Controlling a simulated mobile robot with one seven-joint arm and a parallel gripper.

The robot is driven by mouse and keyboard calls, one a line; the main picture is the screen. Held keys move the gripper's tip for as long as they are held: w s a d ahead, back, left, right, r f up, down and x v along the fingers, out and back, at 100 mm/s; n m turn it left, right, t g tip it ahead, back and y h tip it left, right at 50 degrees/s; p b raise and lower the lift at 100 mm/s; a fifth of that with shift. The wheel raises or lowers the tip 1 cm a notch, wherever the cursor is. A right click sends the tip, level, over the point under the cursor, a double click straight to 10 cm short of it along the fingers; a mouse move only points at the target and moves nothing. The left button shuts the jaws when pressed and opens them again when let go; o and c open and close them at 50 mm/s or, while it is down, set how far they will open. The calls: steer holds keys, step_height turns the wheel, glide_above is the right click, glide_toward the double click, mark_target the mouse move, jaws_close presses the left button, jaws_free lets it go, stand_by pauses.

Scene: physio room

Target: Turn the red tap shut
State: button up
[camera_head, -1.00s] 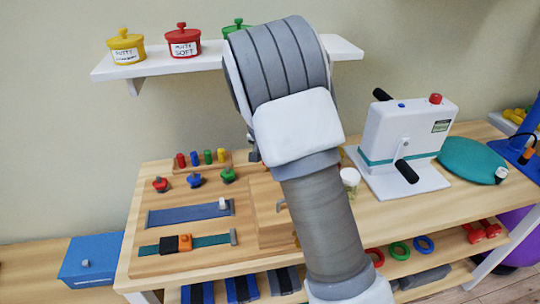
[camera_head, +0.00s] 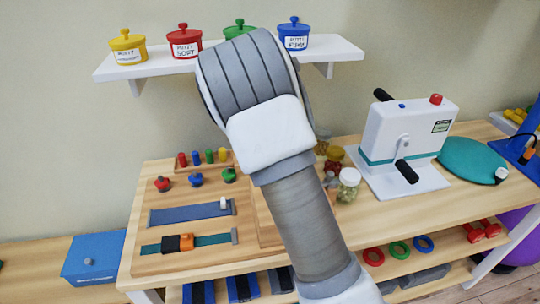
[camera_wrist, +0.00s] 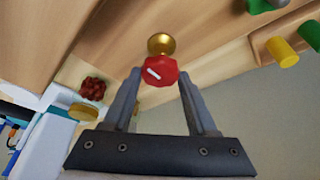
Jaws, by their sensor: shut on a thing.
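In the wrist view a red tap handle (camera_wrist: 160,72), faceted and with a white line on top, sits between my fingertips. A round brass part (camera_wrist: 161,44) shows just beyond it, against the wooden panel (camera_wrist: 205,22). My gripper (camera_wrist: 160,78) is shut on the red tap, one finger on either side. The white line lies at a slant in this view. In the head view my own arm hides the gripper and this tap.
In the head view red (camera_head: 162,184), blue (camera_head: 195,180) and green (camera_head: 229,175) knobs stand on the board left of my arm, near small coloured pegs (camera_head: 209,156). Jars (camera_head: 348,184) and a white crank machine (camera_head: 405,135) stand right. A shelf (camera_head: 220,60) with pots is behind.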

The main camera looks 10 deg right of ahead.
steer(key=o, duration=1.4)
steer(key=shift+c, duration=0.2)
steer(key=p+v, duration=0.2)
steer(key=v, duration=1.5)
steer(key=shift+r, duration=0.2)
